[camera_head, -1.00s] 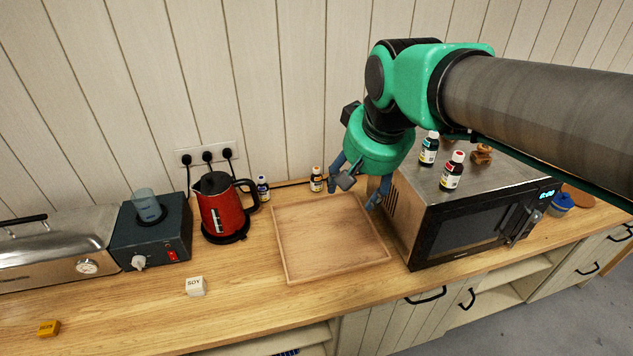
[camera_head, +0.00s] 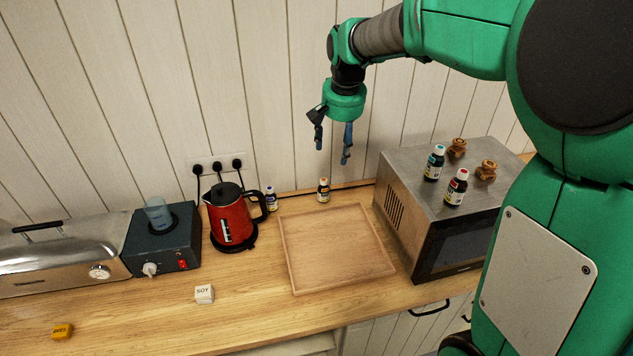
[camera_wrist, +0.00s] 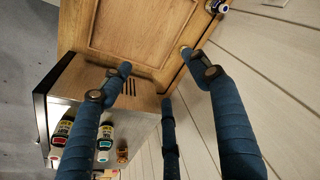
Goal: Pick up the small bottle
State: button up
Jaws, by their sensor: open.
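Several small dark bottles with white labels are in view, and I cannot tell which one the task means. An orange-capped bottle (camera_head: 323,190) stands on the counter behind the wooden tray. A blue-capped bottle (camera_head: 270,198) stands beside the kettle; it also shows at the top of the wrist view (camera_wrist: 218,6). A teal-capped bottle (camera_head: 434,163) and a red-capped bottle (camera_head: 456,187) stand on the microwave. My gripper (camera_head: 332,155) points down, open and empty, in the air above the orange-capped bottle. In the wrist view its blue fingers (camera_wrist: 158,72) are spread, and one seems to hide most of that bottle.
The empty wooden tray (camera_head: 335,250) lies mid-counter. The microwave (camera_head: 405,185) stands right of it, with two brown wooden items (camera_head: 486,170) on top. The red kettle (camera_head: 228,218) is to the left. A soy box (camera_head: 204,294) sits in front. The wall is close behind.

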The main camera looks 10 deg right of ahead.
jog(key=w+d+f+m+p, duration=0.15)
jog(key=w+f, duration=0.35)
jog(key=w, duration=0.5)
jog(key=m+g+p, duration=0.2)
jog(key=g+p, duration=0.1)
jog(key=p, duration=0.1)
send_over(324, 180)
notch_tip(324, 180, down, 22)
jog(key=shift+r, duration=0.25)
jog(key=shift+w+f+m, duration=0.15)
jog(key=shift+f+m, duration=0.1)
jog(key=shift+f, duration=0.25)
jog(key=shift+f, duration=0.1)
jog(key=shift+f, duration=4.2)
jog(key=shift+f, duration=0.15)
jog(key=shift+f+p, duration=0.4)
jog(key=shift+f, duration=2.05)
